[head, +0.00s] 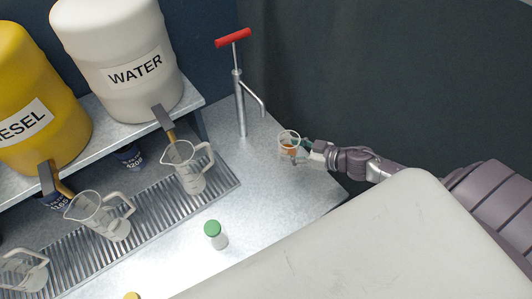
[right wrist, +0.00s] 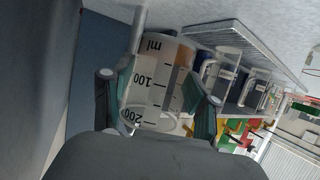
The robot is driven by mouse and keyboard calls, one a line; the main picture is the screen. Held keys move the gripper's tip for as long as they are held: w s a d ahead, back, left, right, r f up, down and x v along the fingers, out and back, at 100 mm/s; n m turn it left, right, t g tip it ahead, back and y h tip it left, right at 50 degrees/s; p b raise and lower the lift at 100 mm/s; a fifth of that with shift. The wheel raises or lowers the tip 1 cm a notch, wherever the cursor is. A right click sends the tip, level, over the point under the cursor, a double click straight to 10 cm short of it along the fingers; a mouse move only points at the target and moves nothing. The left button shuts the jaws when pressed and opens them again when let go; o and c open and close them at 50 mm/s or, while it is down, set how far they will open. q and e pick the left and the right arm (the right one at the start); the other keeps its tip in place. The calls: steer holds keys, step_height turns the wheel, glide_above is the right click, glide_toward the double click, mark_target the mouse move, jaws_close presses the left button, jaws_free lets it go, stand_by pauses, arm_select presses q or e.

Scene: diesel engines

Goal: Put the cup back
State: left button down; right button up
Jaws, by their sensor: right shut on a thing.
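The cup (head: 289,139) is a small clear measuring cup with some orange-brown showing in it, at the right end of the metal counter in the head view. In the right wrist view the cup (right wrist: 160,82) fills the space between the fingers and shows black "ml", 100 and 200 marks. My right gripper (head: 305,148) is shut on the cup from the right side. In the right wrist view its two fingers (right wrist: 160,98) press on both sides of the cup. I cannot tell whether the cup touches the counter. My left gripper is not in view.
A hand pump with a red handle (head: 240,95) stands left of the cup. Clear jugs (head: 187,170) stand on a drain grate (head: 150,218) below the white WATER barrel (head: 125,50) and yellow barrel (head: 35,100). A green-capped bottle (head: 215,236) stands on the counter (head: 275,195), which has free room around it.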

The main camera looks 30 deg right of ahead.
steer(key=b+x, duration=0.1)
steer(key=x, duration=0.2)
steer(key=f+b+x, duration=0.1)
steer(key=b+x, duration=0.1)
steer(key=x, duration=0.2)
steer(key=d+b+x, duration=0.1)
steer(key=b+x, duration=0.1)
steer(key=x, duration=0.2)
steer(key=shift+f, duration=0.25)
step_height(320, 180, down, 4)
steer(key=b, duration=0.5)
steer(key=shift+a, duration=0.1)
steer(key=o, duration=1.3)
steer(key=shift+f, duration=0.15)
